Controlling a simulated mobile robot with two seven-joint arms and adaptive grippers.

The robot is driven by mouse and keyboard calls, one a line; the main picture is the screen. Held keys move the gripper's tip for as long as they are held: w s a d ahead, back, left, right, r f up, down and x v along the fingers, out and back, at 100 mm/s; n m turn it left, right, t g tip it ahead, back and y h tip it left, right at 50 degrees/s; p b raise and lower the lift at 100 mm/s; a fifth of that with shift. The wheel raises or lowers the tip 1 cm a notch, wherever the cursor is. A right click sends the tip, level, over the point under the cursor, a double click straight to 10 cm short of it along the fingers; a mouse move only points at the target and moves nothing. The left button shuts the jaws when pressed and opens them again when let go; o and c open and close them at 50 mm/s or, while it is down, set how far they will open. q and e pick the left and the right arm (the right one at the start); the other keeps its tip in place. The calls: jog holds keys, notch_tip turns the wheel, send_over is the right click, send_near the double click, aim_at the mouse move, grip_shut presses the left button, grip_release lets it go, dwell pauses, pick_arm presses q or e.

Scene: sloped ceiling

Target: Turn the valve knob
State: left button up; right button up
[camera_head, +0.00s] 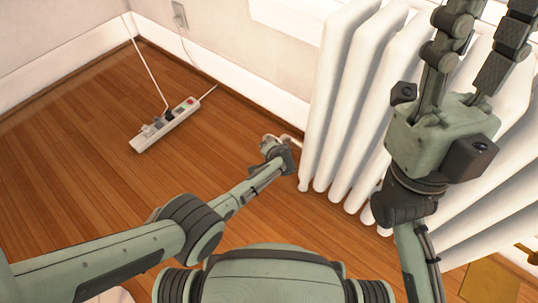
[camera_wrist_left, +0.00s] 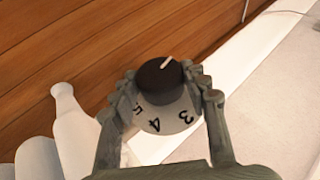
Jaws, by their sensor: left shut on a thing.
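The valve knob (camera_wrist_left: 158,82) shows in the left wrist view, with a black cap, a white pointer line and a pale collar with the numbers 3, 4 and 5. The white line points up and to the right. My left gripper (camera_wrist_left: 165,95) is shut on the knob, one finger on each side. In the head view my left gripper (camera_head: 274,145) is low by the radiator's left end, and the knob is mostly hidden there. My right gripper (camera_head: 488,40) is raised in front of the radiator, fingers apart and empty, with its tips near or past the top edge.
The white ribbed radiator (camera_head: 335,95) stands along the wall on the right, close to both arms. A white power strip (camera_head: 165,125) with a plugged-in cable lies on the wooden floor (camera_head: 75,165). A wall outlet (camera_head: 180,14) is behind it. The floor at left is mostly clear.

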dwell(0.4)
pick_arm(q)
jog(key=o, duration=1.2)
jog(key=shift+c, duration=0.2)
